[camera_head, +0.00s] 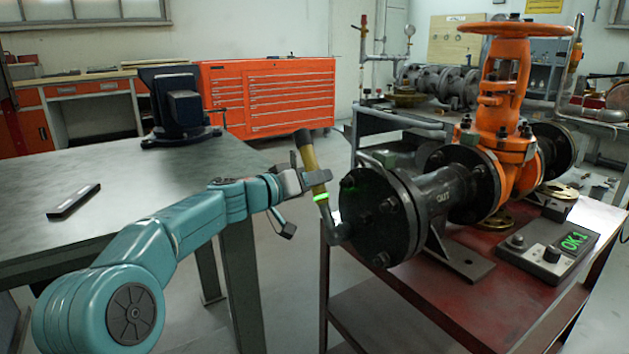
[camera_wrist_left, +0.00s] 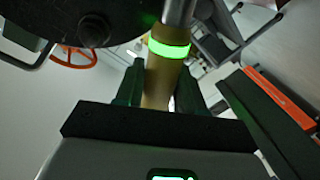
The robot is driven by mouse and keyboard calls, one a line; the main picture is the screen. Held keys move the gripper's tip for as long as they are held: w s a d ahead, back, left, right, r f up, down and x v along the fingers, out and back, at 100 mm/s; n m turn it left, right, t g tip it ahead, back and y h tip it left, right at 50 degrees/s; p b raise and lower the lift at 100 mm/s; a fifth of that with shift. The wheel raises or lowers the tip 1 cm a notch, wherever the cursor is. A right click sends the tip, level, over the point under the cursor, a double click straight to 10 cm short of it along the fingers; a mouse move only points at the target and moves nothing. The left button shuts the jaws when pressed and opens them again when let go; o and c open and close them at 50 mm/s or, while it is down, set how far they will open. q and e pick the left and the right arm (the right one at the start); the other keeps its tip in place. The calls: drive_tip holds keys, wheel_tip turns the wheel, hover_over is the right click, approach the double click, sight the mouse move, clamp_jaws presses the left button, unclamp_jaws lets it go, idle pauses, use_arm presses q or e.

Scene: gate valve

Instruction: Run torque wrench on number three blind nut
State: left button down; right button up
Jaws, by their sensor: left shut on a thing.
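The torque wrench (camera_head: 310,165) has a yellow grip with a dark end, a lit green ring and a grey shaft. My left gripper (camera_head: 318,184) is shut on its grip and holds it steeply tilted, dark end up. The wrench's lower end meets the left edge of the black blind flange (camera_head: 368,222) at a nut position; I cannot tell if it is seated. Several nuts show on the flange, one at the upper left (camera_head: 348,182); I see no clear numbers. The left wrist view shows the grip (camera_wrist_left: 158,85) between the fingers and the flange (camera_wrist_left: 75,25). My right gripper is out of view.
The orange gate valve (camera_head: 505,120) and its pipe stand on a red cart (camera_head: 450,310). A metal table (camera_head: 130,200) at left carries a vise (camera_head: 180,105) and a small dark bar (camera_head: 74,201).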

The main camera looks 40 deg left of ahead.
use_arm(q)
drive_tip(key=shift+w+d+r+b, duration=0.1)
drive_tip(key=shift+w+r+b, duration=0.1)
drive_tip(key=shift+b, duration=0.3)
idle(0.8)
drive_tip(key=shift+f+b, duration=0.1)
drive_tip(key=shift+b, duration=0.25)
drive_tip(key=shift+s+b, duration=0.15)
drive_tip(key=shift+b, duration=0.15)
idle(0.5)
drive_tip(key=shift+s, duration=0.1)
